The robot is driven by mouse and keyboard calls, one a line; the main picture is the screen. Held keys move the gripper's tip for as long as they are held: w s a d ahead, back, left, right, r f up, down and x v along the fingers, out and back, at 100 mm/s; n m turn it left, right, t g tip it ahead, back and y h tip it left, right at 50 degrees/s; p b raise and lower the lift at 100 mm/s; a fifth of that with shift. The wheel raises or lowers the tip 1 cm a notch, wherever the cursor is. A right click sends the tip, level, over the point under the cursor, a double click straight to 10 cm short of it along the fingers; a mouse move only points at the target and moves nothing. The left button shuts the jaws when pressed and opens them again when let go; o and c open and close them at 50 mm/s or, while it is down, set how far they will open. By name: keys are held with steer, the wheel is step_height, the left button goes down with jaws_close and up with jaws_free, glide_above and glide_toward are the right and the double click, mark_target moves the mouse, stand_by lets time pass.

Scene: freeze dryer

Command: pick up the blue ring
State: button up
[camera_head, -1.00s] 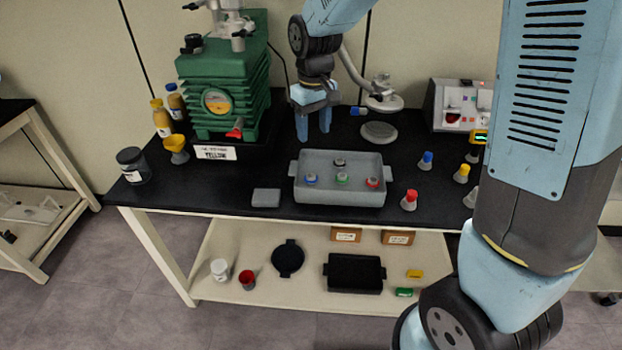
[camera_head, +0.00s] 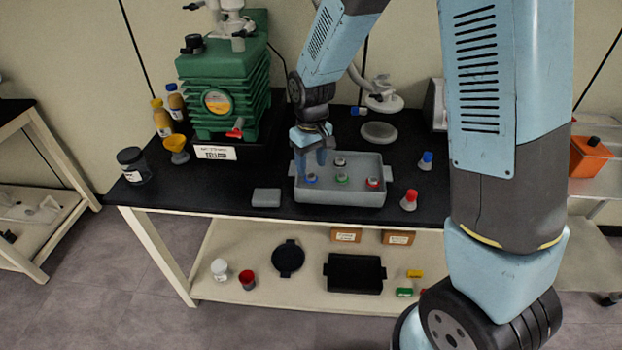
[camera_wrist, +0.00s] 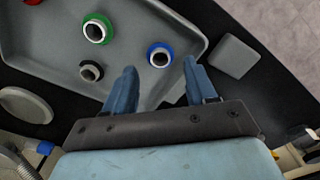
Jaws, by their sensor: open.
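The blue ring (camera_wrist: 160,48) is around a small round piece with a white top and dark centre, inside the grey tray (camera_head: 340,199). In the head view the blue ring (camera_head: 311,181) is at the left part of the tray. My gripper (camera_wrist: 158,72) is open, with blue fingers pointing toward the ring. In the wrist view the ring shows between and just beyond the two fingertips. In the head view my gripper (camera_head: 311,163) is over the tray's left side, just above the ring; I cannot tell whether it touches.
The tray also holds pieces with a green ring (camera_wrist: 97,28), a black or grey ring (camera_wrist: 91,70) and a red ring (camera_head: 373,183). A flat grey block (camera_head: 266,197) lies left of the tray. The green pump (camera_head: 222,85) stands behind left. Red-topped (camera_head: 409,200) and blue-topped (camera_head: 426,160) pieces stand right.

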mark_target(312, 176)
steer(key=f, duration=0.4)
steer(key=shift+s+d, duration=0.1)
steer(key=shift+s, duration=0.1)
steer(key=c, duration=0.9)
